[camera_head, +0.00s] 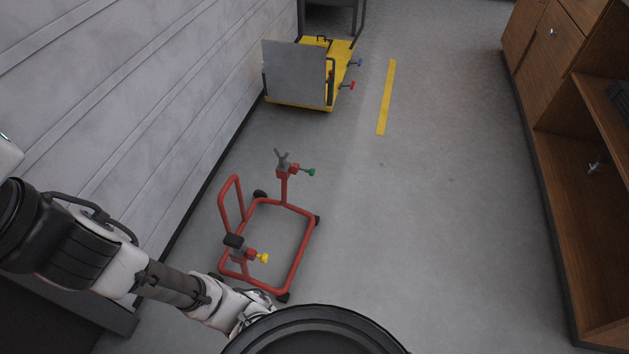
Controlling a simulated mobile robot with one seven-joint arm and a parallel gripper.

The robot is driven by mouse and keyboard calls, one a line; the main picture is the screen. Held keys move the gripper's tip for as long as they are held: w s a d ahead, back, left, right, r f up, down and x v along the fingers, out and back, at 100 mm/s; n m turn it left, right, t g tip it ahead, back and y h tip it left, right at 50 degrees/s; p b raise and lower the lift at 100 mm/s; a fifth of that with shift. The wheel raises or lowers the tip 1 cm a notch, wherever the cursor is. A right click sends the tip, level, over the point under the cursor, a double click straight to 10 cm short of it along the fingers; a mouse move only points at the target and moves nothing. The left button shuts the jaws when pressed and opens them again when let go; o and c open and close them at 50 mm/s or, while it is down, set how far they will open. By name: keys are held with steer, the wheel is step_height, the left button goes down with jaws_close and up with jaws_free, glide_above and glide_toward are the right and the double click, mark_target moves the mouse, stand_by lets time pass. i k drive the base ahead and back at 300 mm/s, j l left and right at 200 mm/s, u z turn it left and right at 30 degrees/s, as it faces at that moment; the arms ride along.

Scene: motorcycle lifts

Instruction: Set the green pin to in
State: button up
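The green pin (309,172) sticks out to the right from the red block at the top of the far upright on a red tubular stand (302,256). A grey forked piece (282,158) stands on top of that upright. A yellow pin (262,258) sticks out from the near part of the same stand. My arm reaches in from the left, nearer than the stand. My gripper is not clearly visible; the arm's end is hidden behind a dark round part at the bottom middle.
A yellow lift (340,62) with a grey plate (294,72), a blue pin (356,63) and a red pin (347,86) stands farther back by the left wall. Wooden cabinets (560,60) line the right. The floor (440,220) between is clear, with a yellow stripe (386,97).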

mark_target(312, 171)
steer(key=i+l, duration=0.2)
steer(key=i, duration=0.2)
steer(key=i+l+u, duration=0.1)
steer(key=i, duration=0.35)
